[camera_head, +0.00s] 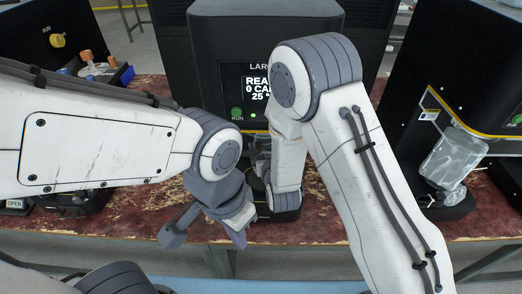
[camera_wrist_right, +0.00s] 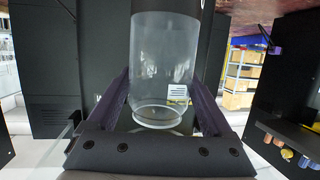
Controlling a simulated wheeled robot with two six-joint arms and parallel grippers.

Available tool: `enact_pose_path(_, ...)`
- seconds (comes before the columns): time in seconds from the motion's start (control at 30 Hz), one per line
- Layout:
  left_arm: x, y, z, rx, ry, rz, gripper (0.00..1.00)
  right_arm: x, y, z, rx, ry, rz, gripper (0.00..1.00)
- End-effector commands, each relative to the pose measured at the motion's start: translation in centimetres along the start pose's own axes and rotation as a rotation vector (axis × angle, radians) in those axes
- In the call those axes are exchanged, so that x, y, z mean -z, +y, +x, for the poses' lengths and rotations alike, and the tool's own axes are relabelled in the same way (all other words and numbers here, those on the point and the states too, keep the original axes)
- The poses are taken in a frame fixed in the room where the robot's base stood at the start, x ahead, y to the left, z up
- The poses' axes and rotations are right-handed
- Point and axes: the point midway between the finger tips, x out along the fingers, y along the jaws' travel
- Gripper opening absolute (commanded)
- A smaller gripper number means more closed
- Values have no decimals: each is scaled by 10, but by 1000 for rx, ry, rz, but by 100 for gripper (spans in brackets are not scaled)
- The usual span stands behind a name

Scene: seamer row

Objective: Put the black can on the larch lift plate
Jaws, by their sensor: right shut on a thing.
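The Larch machine (camera_head: 265,35) stands at the middle back with a lit screen. Its black base (camera_head: 289,214) shows partly behind my right arm; the lift plate on it is hidden. My right gripper (camera_wrist_right: 161,82) is shut on a clear cylindrical guard (camera_wrist_right: 163,55), with one finger on each side of it. The guard shows only in part in the head view (camera_head: 263,150). My left gripper (camera_head: 236,236) hangs low in front of the table edge; its finger opening is not clear. I cannot make out the black can in either view.
The worn red tabletop (camera_head: 325,225) is bare near the front edge.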

Motion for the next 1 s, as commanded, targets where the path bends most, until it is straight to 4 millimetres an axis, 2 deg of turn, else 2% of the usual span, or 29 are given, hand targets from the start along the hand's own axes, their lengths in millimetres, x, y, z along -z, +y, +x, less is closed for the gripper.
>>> enact_pose_path(0.03, -1, -1, 10, 0, 0, 0, 0, -13, 1, 4, -1, -2, 0, 23)
enact_pose_path(0.17, -1, -2, 21, 0, 0, 0, 0, -30, 3, 8, -4, -2, 0, 23)
enact_pose_path(0.4, -1, -1, 18, 0, 0, 0, 0, -27, 2, 8, -2, 0, 1, 23)
enact_pose_path(0.57, -1, -2, 24, 0, 0, 0, 0, -32, 2, 9, -2, 0, 1, 23)
enact_pose_path(0.6, -1, -2, 22, 0, 0, 0, 0, -30, 2, 9, -2, 0, 1, 96)
enact_pose_path(0.63, -1, -2, 22, 0, 0, 0, 0, -30, 2, 8, -2, 0, 1, 100)
enact_pose_path(1.0, -1, -1, 19, 0, 0, 0, 0, -27, 2, 4, -2, -1, 0, 100)
